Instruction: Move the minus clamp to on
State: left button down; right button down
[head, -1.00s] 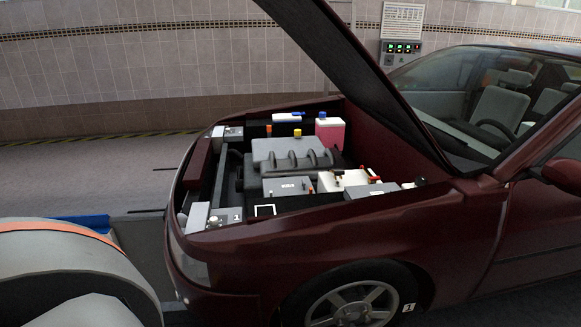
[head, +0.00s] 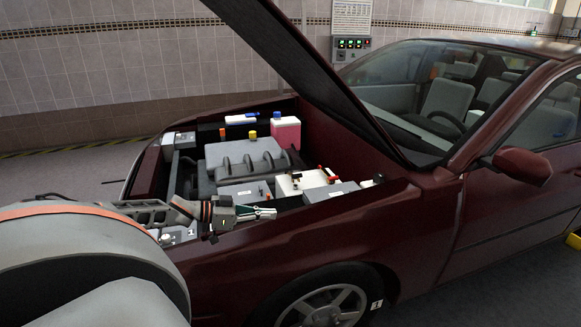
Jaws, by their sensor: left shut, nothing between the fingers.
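The car battery, a white box (head: 288,187), sits in the open engine bay toward the windscreen side. A red clamp (head: 331,173) shows on its right part. A small dark part at the left of its top may be the minus clamp, but it is too small to tell, and so is its on or off state. My left gripper (head: 271,213) reaches in from the left over the near edge of the bay. It is shut and empty, in front of the battery and lower in the picture, apart from the clamps. My right gripper is not in view.
The raised bonnet (head: 300,75) slants over the bay. A grey engine cover (head: 240,155) and a pink fluid bottle (head: 286,133) stand behind the battery. A grey box (head: 243,190) is left of the battery, another (head: 330,191) to its right. The near fender (head: 330,225) borders the bay.

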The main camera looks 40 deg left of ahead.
aim_at(295, 176)
jog(key=i+j, duration=0.3)
jog(key=j, duration=0.15)
jog(key=i+j, duration=0.25)
jog(key=j, duration=0.2)
jog(key=i+j, duration=0.3)
jog(key=j, duration=0.2)
